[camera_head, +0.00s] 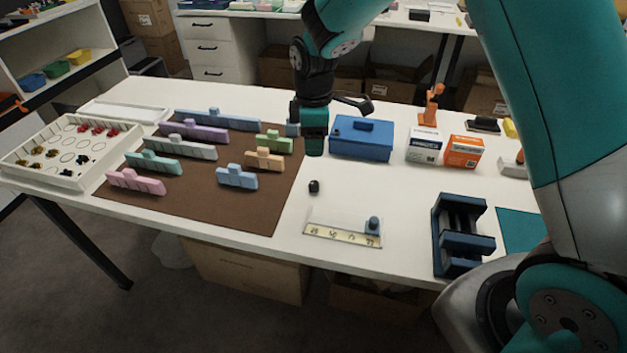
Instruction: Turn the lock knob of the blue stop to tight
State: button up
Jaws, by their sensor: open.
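The blue stop (373,230) sits at the right end of a pale fixture with a yellow scale strip (343,236), near the table's front edge. A small rounded blue top, which looks like its lock knob (374,221), stands on it. How tight the knob is cannot be told at this size. My gripper (314,148) points down above the table, behind and to the left of the stop, well apart from it. It is open and I see nothing held in it. The gap between its fingers is hidden from this side.
A small black piece (314,186) stands between my gripper and the fixture. A dark blue vise (461,240) is to the right. A blue box (362,138) stands behind, and a brown mat (200,205) with several pastel blocks lies left.

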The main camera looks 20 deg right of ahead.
aim_at(314, 183)
notch_tip(314, 183, down, 13)
jog(key=shift+r+p, duration=0.1)
jog(key=shift+p, duration=0.3)
jog(key=c, duration=0.9)
